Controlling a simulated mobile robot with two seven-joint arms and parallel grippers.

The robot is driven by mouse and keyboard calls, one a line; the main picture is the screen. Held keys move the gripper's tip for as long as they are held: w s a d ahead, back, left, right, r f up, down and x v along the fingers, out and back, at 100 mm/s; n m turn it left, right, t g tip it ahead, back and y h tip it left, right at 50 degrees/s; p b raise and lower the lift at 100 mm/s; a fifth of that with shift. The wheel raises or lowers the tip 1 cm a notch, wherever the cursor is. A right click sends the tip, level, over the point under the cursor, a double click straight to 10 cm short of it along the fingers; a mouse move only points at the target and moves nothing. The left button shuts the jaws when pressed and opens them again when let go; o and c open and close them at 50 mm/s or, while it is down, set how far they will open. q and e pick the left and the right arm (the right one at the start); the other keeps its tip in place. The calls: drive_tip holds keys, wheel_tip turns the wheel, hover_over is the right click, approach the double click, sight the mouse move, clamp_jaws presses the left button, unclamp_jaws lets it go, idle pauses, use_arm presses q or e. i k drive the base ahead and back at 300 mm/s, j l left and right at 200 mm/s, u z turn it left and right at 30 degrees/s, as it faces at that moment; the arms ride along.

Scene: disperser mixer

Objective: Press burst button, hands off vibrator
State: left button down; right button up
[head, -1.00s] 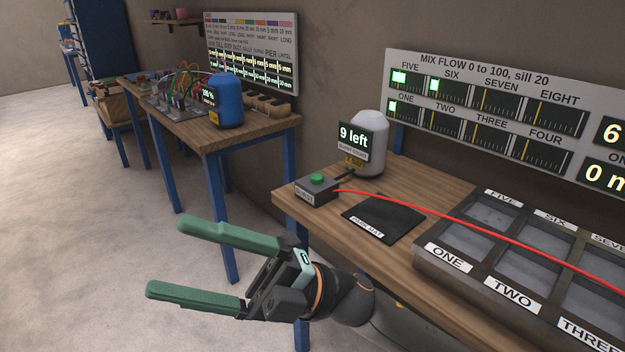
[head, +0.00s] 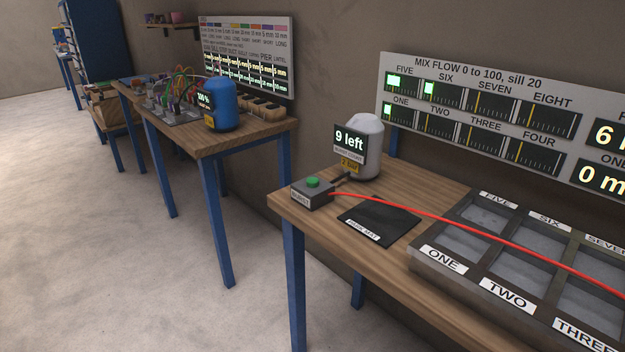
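The burst button is a green cap (head: 312,182) on a small grey box (head: 312,195) at the left front corner of the near wooden table. A red cable (head: 430,214) runs from the box to the right across the table. A white rounded device (head: 367,145) stands behind the box, with a display (head: 350,140) reading "9 left". A black mat (head: 382,220) lies to the right of the box. I cannot tell which thing is the vibrator. Neither of my grippers shows in the head view now.
A grey tray (head: 468,268) with labelled compartments fills the right of the table. A "MIX FLOW" panel (head: 480,66) hangs on the wall behind. A second table (head: 190,133) with a blue device (head: 222,103) stands at left. The floor in front of it is clear.

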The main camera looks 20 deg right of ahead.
sight(311, 182)
drive_tip(key=i+j, duration=0.8)
drive_tip(key=z, duration=1.65)
drive_tip(key=j, duration=0.1)
